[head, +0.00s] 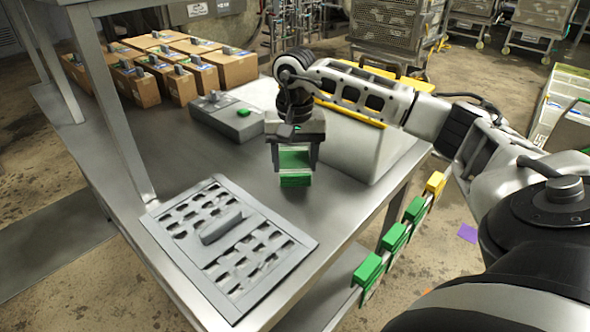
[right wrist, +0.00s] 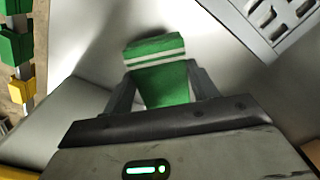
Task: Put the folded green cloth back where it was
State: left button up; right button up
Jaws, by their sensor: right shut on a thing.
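My right gripper (head: 294,168) is shut on the folded green cloth (head: 294,181) over the middle of the steel table. My left gripper is not in view.
The steel table (head: 190,150) holds a slotted metal plate (head: 165,215), a grey box with a green button (head: 243,112) and several cartons (head: 235,68). Green and yellow pieces (head: 394,238) line a rail along the right edge.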

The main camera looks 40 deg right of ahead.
aim_at(295, 162)
jog(key=shift+w+d+f, duration=0.15)
jog(key=shift+w+f, duration=0.05)
jog(key=shift+f, duration=0.2)
jog(key=shift+f+p, duration=0.35)
jog(key=shift+f, duration=1.05)
jog(key=shift+f, duration=0.1)
jog(key=shift+f, duration=0.15)
jog(key=o, duration=0.9)
notch_tip(295, 162, up, 12)
jog(key=shift+r+b, duration=0.25)
jog(key=shift+b, duration=0.15)
jog(key=shift+s, duration=0.1)
